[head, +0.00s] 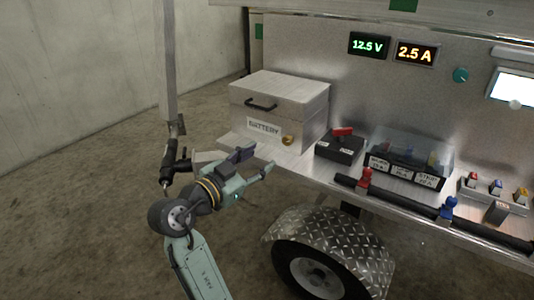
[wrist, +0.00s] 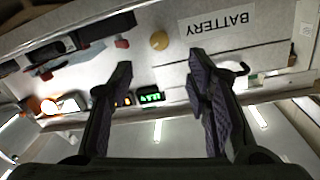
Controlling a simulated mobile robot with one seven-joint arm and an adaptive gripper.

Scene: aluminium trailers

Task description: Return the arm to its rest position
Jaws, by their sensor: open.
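My gripper (head: 256,163) is in front of the trailer's shelf in the head view, left of the wheel and below the battery box. Its two fingers are apart with nothing between them. In the wrist view my gripper (wrist: 160,70) also shows open and empty, with the trailer upside down beyond it. My arm reaches up from the bottom of the head view, bent at the wrist. The battery box (head: 280,105) is closed, with a black handle, a BATTERY label and a brass latch; it also shows in the wrist view (wrist: 270,50).
On the shelf are a black switch box with a red lever (head: 340,146), a clear-covered fuse block (head: 408,160) and several coloured switches (head: 497,188). A bar with red and blue clamps (head: 400,200) runs along the front edge. A post (head: 168,60) stands left. Floor at left is clear.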

